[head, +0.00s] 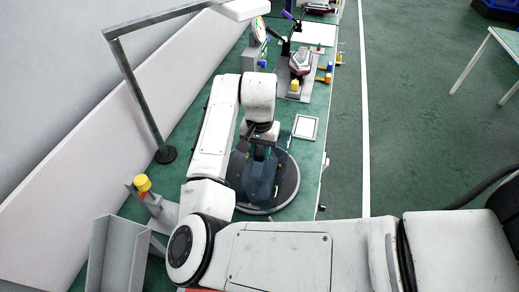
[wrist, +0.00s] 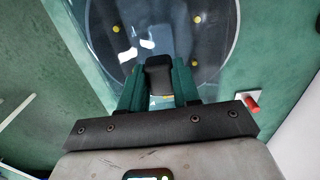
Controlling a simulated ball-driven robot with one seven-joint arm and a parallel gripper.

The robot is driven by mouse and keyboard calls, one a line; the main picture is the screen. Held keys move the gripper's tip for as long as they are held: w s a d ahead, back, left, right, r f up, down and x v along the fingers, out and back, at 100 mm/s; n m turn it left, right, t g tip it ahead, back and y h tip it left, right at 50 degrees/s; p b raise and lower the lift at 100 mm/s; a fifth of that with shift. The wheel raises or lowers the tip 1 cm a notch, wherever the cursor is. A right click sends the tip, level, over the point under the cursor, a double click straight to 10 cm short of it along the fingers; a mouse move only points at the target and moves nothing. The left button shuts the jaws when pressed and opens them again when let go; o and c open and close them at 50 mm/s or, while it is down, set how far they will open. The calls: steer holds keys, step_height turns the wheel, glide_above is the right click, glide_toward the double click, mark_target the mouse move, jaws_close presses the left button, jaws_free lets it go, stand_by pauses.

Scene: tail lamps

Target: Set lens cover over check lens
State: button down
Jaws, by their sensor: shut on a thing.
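My gripper (head: 260,150) is above a round dark plate with a pale rim (head: 294,190) on the green bench. Its two green fingers (wrist: 158,88) are shut on the black handle (wrist: 158,72) of a clear, bluish lens cover (head: 262,178). In the wrist view, the cover's clear edge (wrist: 92,50) crosses the left side of the plate. Yellow dots show on or through it. I cannot make out the check lens apart from the cover and plate, nor whether the cover touches the plate.
A lamp post (head: 135,90) stands left of the plate. A grey stand with a yellow knob (head: 143,183) and a grey bin (head: 115,255) are at lower left. A white-framed pad (head: 305,127) lies right of my gripper. A tail lamp (head: 300,62) is farther back.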

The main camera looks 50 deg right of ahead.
steer(key=shift+f+b, duration=0.45)
steer(key=shift+f, duration=0.5)
steer(key=c, duration=0.7)
jaws_free()
steer(key=shift+c, duration=0.2)
steer(key=shift+r, duration=0.15)
step_height(320, 180, up, 11)
steer(key=shift+f+b, duration=0.15)
steer(key=shift+b, duration=0.2)
